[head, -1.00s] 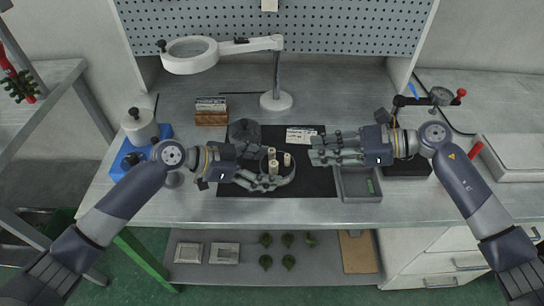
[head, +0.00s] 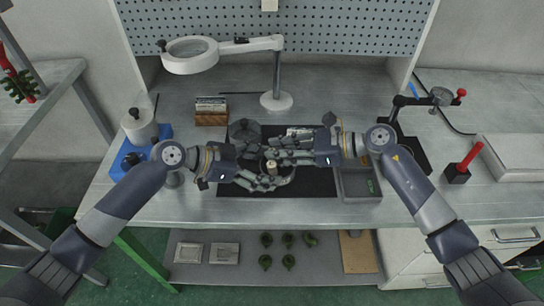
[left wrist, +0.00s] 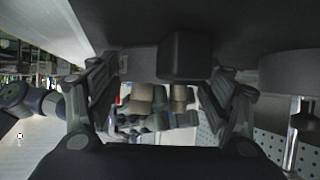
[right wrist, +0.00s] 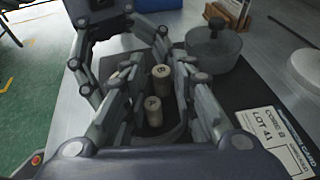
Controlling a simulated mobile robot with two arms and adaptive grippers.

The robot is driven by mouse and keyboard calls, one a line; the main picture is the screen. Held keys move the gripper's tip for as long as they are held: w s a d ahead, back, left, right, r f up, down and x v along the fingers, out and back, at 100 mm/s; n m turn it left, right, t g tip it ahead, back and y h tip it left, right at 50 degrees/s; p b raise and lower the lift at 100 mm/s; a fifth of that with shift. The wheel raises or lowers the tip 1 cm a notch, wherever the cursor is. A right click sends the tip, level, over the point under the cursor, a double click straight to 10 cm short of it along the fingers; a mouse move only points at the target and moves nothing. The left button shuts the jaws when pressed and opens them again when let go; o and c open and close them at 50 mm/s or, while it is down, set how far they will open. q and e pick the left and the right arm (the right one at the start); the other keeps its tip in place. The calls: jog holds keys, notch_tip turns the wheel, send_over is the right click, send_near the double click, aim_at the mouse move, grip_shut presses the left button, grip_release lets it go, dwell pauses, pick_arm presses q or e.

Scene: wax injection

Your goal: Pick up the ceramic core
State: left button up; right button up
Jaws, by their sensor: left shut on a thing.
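Cream ceramic cores stand upright in a dark round dish (head: 293,177); one core (head: 272,168) shows in the head view, the others are hidden by my fingers. In the right wrist view a rear core (right wrist: 161,78) and a nearer core (right wrist: 153,115) bear small marks on top. My left gripper (head: 276,174) is shut on the dish, from the left. My right gripper (head: 268,153) is open, its fingers reaching in from the right over the dish and spread on both sides of the cores. In the left wrist view cores (left wrist: 143,97) show between my left fingers.
A dark mat (head: 318,184) lies under the dish. A lidded grey pot (right wrist: 213,48) and a printed card (right wrist: 268,135) lie close by. A grey tray (head: 360,190) sits right of the mat. A magnifier lamp (head: 277,101) stands behind.

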pick_arm(q)
jog(key=shift+a+f, duration=0.1)
jog(key=shift+f, duration=0.05)
pick_arm(e)
grip_shut()
pick_arm(q)
jog(key=o, duration=0.9)
jog(key=shift+w, duration=0.2)
pick_arm(e)
notch_tip(320, 180, up, 10)
jog(key=shift+w+f, duration=0.15)
